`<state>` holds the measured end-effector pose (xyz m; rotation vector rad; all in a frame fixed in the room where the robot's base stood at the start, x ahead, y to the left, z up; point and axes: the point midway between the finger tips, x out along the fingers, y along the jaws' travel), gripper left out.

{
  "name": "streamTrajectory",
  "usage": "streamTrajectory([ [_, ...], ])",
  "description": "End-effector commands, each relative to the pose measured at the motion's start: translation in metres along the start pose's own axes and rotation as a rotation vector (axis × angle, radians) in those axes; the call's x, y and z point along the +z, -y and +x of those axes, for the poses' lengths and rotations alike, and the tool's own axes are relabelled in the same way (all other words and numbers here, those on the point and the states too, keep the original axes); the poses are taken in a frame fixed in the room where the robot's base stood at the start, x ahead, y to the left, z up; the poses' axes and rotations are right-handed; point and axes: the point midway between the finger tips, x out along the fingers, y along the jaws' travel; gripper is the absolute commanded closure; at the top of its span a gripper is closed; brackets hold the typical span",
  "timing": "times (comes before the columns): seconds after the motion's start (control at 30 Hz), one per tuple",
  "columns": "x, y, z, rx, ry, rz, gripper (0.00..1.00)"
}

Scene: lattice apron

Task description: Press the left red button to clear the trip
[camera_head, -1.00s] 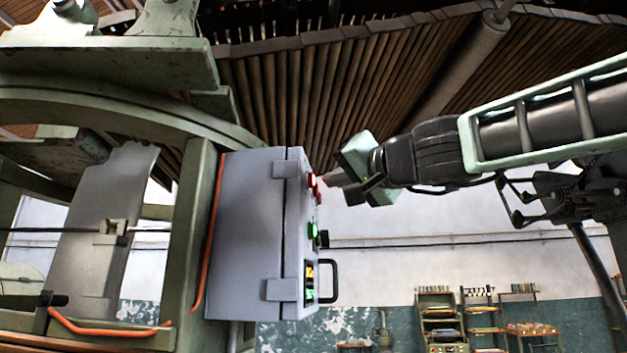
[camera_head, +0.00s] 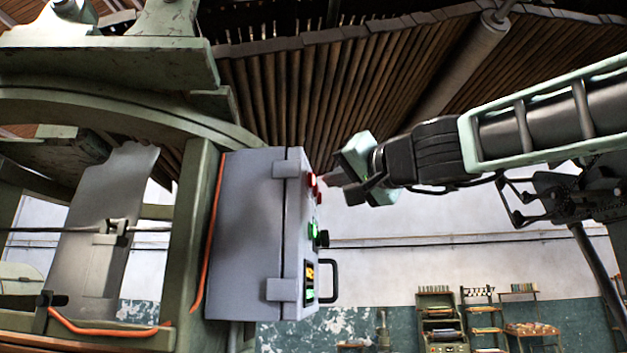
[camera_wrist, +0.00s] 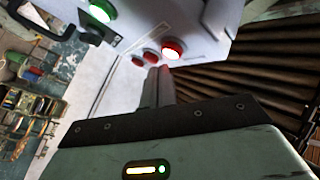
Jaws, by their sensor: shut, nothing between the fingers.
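A grey control box (camera_head: 250,235) is fixed to a green frame, its button face turned right. A row of red buttons sits near its top. One is brightly lit (camera_head: 311,180) and seems to be the left one; it also shows in the wrist view (camera_wrist: 173,48). Darker red buttons show beside it in the wrist view, a middle one (camera_wrist: 152,57) and an outer one (camera_wrist: 138,61).
A green lit button (camera_head: 313,230), a dark knob (camera_head: 323,239), a small display (camera_head: 309,280) and a black handle (camera_head: 332,281) are lower on the box. An orange cable (camera_head: 213,235) runs along its left side. Shelves (camera_head: 438,320) stand far behind.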

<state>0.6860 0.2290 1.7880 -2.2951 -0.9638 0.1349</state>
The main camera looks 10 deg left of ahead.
Motion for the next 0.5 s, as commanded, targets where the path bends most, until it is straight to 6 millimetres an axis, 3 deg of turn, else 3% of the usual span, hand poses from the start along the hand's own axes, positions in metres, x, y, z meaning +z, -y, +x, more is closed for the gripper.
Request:
streamTrajectory([
  [0.5,0.0047,0.0045,0.0062,0.000,0.001,0.001,1.00],
])
